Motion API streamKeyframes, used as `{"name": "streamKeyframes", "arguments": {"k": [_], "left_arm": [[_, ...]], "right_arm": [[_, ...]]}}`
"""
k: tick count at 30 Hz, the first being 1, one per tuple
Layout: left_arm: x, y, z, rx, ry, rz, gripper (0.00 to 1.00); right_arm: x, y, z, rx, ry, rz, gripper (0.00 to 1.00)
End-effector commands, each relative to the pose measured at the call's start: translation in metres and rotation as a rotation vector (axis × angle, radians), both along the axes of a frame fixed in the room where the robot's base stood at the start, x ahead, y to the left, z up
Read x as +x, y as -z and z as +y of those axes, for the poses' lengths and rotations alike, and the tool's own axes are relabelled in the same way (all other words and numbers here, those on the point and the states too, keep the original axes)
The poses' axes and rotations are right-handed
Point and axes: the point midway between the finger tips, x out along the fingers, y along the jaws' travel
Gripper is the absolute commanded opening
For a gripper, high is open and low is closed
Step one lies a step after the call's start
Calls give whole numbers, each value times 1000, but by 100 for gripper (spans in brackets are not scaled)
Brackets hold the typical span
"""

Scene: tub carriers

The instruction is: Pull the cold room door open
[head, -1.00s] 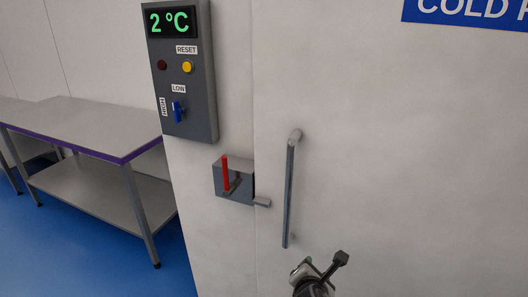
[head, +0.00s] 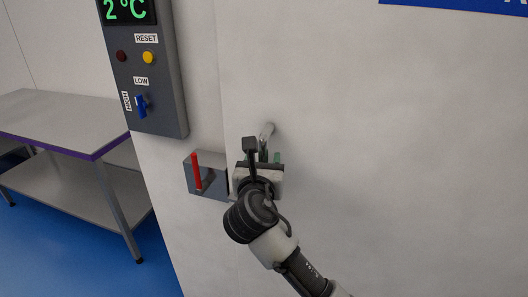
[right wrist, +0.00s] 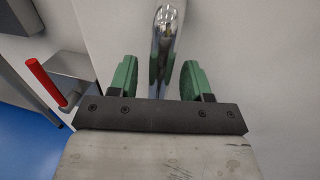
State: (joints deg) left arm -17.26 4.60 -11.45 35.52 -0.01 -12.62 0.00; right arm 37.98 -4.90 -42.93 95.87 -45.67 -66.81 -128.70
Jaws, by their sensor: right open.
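The cold room door (head: 370,150) is a pale grey panel, and it looks shut. Its upright metal handle (head: 267,131) shows only at the top in the head view; my right arm hides the rest. In the right wrist view the shiny handle (right wrist: 165,40) stands between the two green fingers of my right gripper (right wrist: 160,80), with a gap on each side. My right gripper (head: 264,158) is open around the handle. Left of it is a grey latch box (head: 212,184) with an upright red lever (head: 196,171). My left gripper is out of view.
A grey control panel (head: 158,105) with a 2 °C display, buttons and a blue switch hangs on the wall left of the door. A metal table (head: 60,120) with a lower shelf stands further left on open blue floor (head: 80,255).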

Motion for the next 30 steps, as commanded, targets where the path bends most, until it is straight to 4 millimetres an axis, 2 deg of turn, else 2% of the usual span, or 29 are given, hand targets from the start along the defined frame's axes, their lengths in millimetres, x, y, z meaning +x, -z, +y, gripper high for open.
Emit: {"name": "streamKeyframes", "arguments": {"k": [6,16,25,30], "left_arm": [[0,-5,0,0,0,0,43],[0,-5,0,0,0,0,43],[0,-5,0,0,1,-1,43],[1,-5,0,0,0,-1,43]], "right_arm": [[21,-1,-2,0,0,-1,48],[24,0,-3,1,-1,0,47],[23,0,-2,1,-1,0,1],[23,0,-2,1,-1,0,0]]}}
